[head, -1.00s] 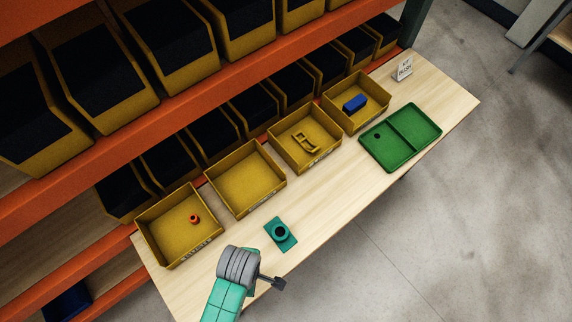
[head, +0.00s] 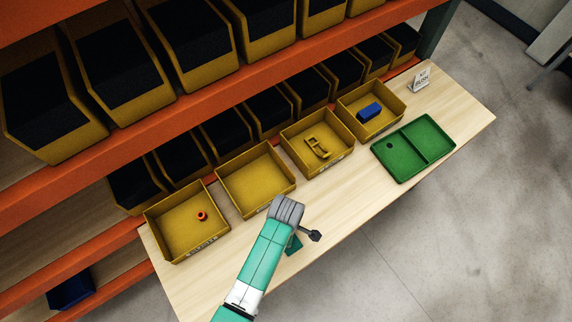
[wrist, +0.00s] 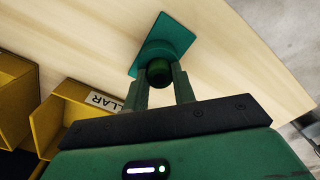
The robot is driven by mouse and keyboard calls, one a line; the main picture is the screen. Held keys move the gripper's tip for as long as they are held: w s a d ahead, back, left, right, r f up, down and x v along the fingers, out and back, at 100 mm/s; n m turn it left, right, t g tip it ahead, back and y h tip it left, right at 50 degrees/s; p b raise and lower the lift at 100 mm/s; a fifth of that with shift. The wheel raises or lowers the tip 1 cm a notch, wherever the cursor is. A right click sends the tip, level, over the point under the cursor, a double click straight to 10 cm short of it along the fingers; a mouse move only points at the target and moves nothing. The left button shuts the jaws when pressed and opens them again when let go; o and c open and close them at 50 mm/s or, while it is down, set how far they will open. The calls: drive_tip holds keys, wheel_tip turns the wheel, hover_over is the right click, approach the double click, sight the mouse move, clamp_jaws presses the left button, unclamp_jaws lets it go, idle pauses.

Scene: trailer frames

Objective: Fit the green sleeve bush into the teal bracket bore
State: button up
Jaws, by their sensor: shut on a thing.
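The teal bracket (wrist: 174,32) lies on the wooden table. In the wrist view the bush overlaps the round boss of the bracket. I cannot tell whether its lower end is in the bore or just above it. The fingertips are hidden under my arm in the head view.
Yellow bins line the table's back: one with an orange ring (head: 202,216), an empty one (head: 252,184), one with a yellow part (head: 318,148), one with a blue block (head: 369,110). A green tray (head: 430,146) lies right. The front table strip right of my arm is clear.

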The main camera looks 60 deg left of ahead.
drive_tip(key=o, duration=1)
drive_tip(key=shift+f, duration=0.1)
drive_tip(key=shift+o, duration=0.2)
wheel_tip(320, 180, up, 12)
drive_tip(key=p, duration=0.1)
drive_tip(key=shift+w+r, duration=0.15)
drive_tip(key=shift+r, duration=0.05)
